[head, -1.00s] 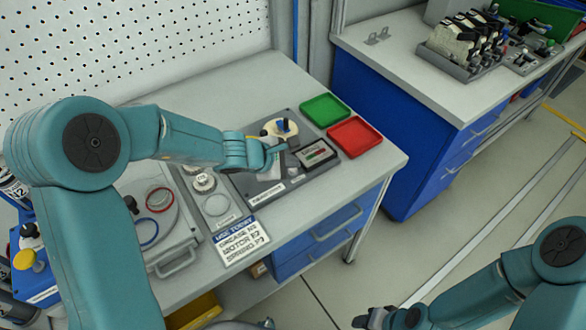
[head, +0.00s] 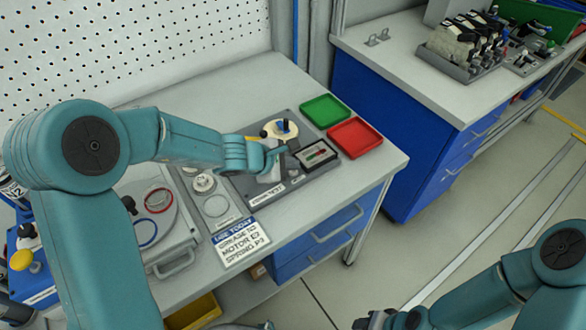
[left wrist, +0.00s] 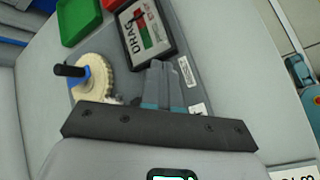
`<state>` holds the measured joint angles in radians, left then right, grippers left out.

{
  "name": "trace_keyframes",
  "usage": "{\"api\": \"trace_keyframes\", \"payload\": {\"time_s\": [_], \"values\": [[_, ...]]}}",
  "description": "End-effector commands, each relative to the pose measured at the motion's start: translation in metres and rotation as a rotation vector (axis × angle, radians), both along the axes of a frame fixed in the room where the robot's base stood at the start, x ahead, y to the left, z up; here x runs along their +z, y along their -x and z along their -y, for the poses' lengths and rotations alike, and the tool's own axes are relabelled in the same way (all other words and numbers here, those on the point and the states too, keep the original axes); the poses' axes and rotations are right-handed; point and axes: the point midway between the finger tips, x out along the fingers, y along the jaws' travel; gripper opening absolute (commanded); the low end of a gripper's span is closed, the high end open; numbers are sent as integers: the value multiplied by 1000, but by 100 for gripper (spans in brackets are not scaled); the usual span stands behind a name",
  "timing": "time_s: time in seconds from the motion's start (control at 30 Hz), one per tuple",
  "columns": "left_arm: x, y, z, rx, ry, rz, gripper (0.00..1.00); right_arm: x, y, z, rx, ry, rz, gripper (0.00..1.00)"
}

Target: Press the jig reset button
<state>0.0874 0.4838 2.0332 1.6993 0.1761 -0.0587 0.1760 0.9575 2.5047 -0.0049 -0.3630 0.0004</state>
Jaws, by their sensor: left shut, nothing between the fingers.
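The jig is a grey plate (head: 245,192) on the bench, with a cream toothed disc (head: 278,128) and a dark display box (head: 316,154) on it. My left gripper (head: 279,152) is shut and empty, low over the plate between disc and display. In the left wrist view, its closed fingertips (left wrist: 167,70) point just below the display box (left wrist: 146,30), and the cream disc (left wrist: 92,75) with its black-handled knob is to their left. I cannot make out the reset button; the gripper covers part of the plate. My right gripper (head: 372,319) is at the bottom edge, jaws unclear.
A green tray (head: 325,110) and a red tray (head: 355,138) lie beside the plate. A printed sign (head: 241,243) and a round fixture with rings (head: 160,201) are nearer. A second bench (head: 400,60) stands right, across a floor gap.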

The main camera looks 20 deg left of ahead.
Motion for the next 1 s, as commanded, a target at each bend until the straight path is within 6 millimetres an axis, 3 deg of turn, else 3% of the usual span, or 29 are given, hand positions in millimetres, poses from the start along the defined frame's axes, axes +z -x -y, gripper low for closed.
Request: {"api": "trace_keyframes", "payload": {"time_s": [0.57, 1.0], "values": [[-4, 0, 0, 1, 0, -2, 0, -4, 0, 0, 0, 0, 0, 48], [16, 0, 0, 0, -1, -1, 0, 14, 0, 0, 0, 0, 0, 48]]}}
